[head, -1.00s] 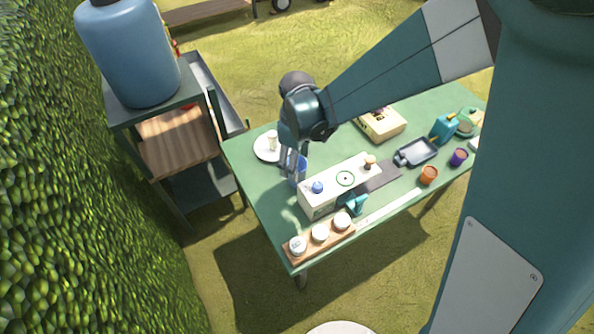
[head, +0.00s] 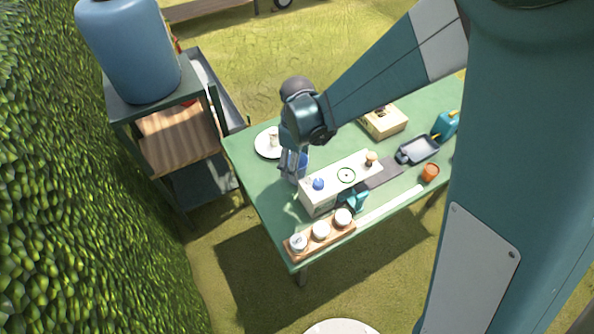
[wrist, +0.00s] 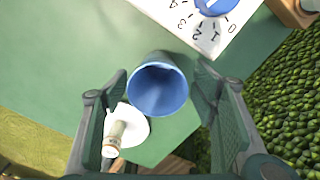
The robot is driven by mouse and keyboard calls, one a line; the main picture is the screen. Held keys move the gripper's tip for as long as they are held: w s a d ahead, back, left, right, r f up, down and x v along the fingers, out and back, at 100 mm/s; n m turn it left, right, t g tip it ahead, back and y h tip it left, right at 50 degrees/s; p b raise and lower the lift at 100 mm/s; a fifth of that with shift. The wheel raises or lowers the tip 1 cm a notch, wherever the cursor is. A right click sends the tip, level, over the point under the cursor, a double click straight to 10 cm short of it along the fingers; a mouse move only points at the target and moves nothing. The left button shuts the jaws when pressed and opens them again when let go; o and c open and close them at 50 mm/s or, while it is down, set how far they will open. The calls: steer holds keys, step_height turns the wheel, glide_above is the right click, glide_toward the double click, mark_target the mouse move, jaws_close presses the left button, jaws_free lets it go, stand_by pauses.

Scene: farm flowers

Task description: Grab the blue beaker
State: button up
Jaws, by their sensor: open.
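The blue beaker (wrist: 158,88) stands on the green table (head: 262,192), its open mouth facing the camera in the wrist view. In the head view the beaker (head: 302,166) is partly hidden behind my gripper (head: 290,172). My gripper is open and also shows in the wrist view (wrist: 162,82). Its two fingers are on either side of the beaker, with gaps visible between the fingers and the beaker walls. I cannot tell exactly how far down the fingers reach.
A white box with a dial and blue knob (head: 318,204) stands close beside the beaker. A white plate (head: 265,146) with a small pale item is behind it. Three white-lidded jars sit on a wooden rack (head: 322,241) at the front. A hedge (head: 80,200) lies left.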

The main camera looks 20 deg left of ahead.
steer(key=shift+w+a+f+b, duration=0.15)
steer(key=shift+f+b, duration=0.35)
steer(key=shift+f, duration=2.1)
steer(key=c, duration=0.9)
steer(key=shift+c, duration=0.2)
